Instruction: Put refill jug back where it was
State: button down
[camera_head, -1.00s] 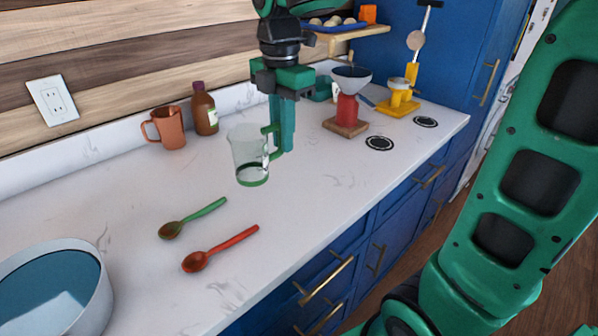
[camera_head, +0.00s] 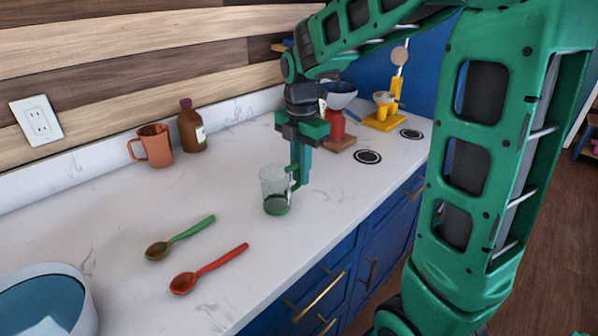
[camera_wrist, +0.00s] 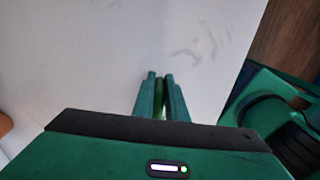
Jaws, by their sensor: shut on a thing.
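The refill jug (camera_head: 275,188) is a clear jug with a green base and a green handle, in the head view near the middle of the counter. My gripper (camera_head: 301,180) points down at its right side and is shut on its handle. The jug is upright; I cannot tell whether its base touches the counter. In the wrist view my gripper's fingers (camera_wrist: 161,96) close on a thin green piece, and the jug's body is hidden. Two black-and-white round marks, a nearer one (camera_head: 367,157) and a farther one (camera_head: 411,134), lie on the counter at the back right.
A green spoon (camera_head: 182,238) and a red spoon (camera_head: 208,269) lie left of the jug. A terracotta mug (camera_head: 154,146) and brown bottle (camera_head: 191,128) stand near the wall. A red dripper stand (camera_head: 337,124) and yellow device (camera_head: 384,113) stand behind my gripper. A white-rimmed bowl (camera_head: 82,306) is front left.

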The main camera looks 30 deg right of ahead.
jog(key=shift+f, duration=0.15)
jog(key=c, duration=1.8)
grip_release()
jog(key=shift+o, duration=0.2)
notch_tip(320, 180, up, 12)
jog(key=shift+r, duration=0.1)
jog(key=s+d+f+m, duration=0.3)
jog(key=s+f+m, duration=0.1)
jog(key=s+m, duration=0.4)
jog(key=s+d+f+m, duration=0.3)
jog(key=s+f+m, duration=0.2)
jog(key=s+m, duration=0.4)
jog(key=s+d+f+m, duration=0.3)
jog(key=s+f+m, duration=0.1)
jog(key=s+m, duration=0.5)
jog(key=shift+d+f+m, duration=0.3)
jog(key=shift+d+m, duration=0.05)
jog(key=shift+m, duration=0.65)
